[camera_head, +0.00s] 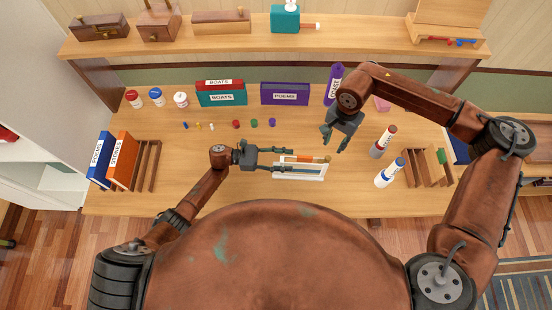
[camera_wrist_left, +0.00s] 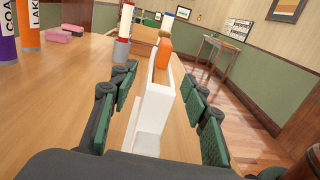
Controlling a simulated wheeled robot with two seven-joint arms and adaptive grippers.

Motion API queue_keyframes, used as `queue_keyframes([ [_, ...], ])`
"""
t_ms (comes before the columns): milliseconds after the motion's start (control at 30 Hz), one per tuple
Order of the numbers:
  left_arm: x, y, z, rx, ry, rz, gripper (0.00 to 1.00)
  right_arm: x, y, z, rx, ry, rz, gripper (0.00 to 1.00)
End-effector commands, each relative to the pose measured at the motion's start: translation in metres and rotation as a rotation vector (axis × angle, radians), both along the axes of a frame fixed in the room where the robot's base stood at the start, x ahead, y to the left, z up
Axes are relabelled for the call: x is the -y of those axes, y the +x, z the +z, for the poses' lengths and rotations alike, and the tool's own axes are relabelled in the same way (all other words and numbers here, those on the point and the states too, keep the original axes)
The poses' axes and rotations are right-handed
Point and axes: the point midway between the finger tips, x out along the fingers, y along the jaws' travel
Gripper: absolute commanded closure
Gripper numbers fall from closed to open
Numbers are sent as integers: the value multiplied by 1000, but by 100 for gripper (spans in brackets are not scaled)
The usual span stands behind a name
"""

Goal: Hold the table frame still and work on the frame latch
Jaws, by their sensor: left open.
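A white table frame (camera_head: 300,177) stands on the table at front centre, and an orange piece (camera_head: 312,159) shows along its far side. In the left wrist view the white frame (camera_wrist_left: 157,110) stands upright between my fingers, with the orange piece (camera_wrist_left: 163,52) at its far end. I cannot tell which part is the latch. My left gripper (camera_head: 277,160) is open around the frame's left part; its pads in the left wrist view (camera_wrist_left: 158,85) are apart from the frame on both sides. My right gripper (camera_head: 334,144) points down, open and empty, behind and right of the frame.
Labelled tubes (camera_head: 383,141) (camera_head: 389,172) and a wooden rack (camera_head: 428,166) stand right of the frame. Books (camera_head: 120,160) in a rack are at far left. Jars (camera_head: 157,97), pegs (camera_head: 236,124) and book boxes (camera_head: 285,94) line the back. Table between pegs and left rack is clear.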

Motion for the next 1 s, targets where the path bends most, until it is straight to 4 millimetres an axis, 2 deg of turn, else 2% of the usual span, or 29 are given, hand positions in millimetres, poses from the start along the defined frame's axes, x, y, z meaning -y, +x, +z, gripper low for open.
queue_keyframes([
  [200, 18, 0, 0, -1, 0, 0, 57, 0, 0, 0, 0, 0, 0, 71],
  [500, 21, 0, 0, -1, 1, 0, 57, 0, 0, 0, 0, 0, 0, 71],
  [1000, 21, 0, 0, -1, 1, 0, 91, 0, 0, 0, 0, 0, 0, 71],
])
